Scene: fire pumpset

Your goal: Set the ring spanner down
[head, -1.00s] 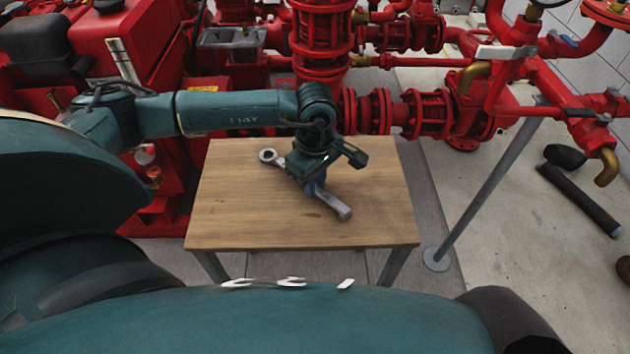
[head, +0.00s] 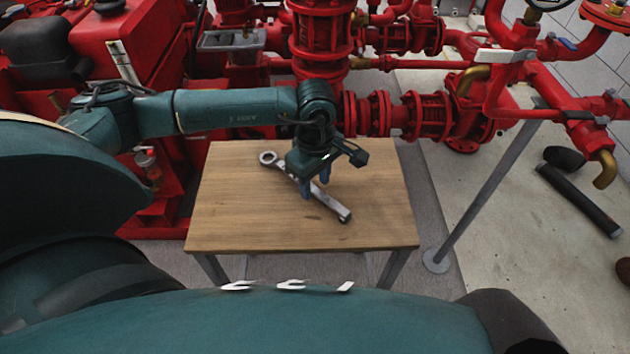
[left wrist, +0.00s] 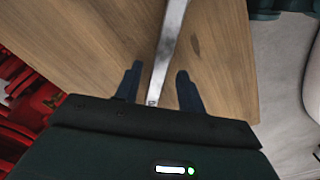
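The ring spanner (head: 332,204) is a long silver tool lying slantwise on the wooden table (head: 235,210). Its ring end is at the far left and its other end at the near right. My left gripper (head: 316,189) is over the middle of the spanner, its two blue fingers apart. In the left wrist view the spanner (left wrist: 171,32) runs between the open fingers (left wrist: 160,70), with a gap on each side. The gripper hides part of the spanner's middle in the head view. My right gripper is not in view.
Red pump pipework (head: 322,45) stands close behind the table, and a red engine unit (head: 125,40) is at the left. A grey slanted post (head: 490,185) stands to the right of the table. The tabletop around the spanner is bare.

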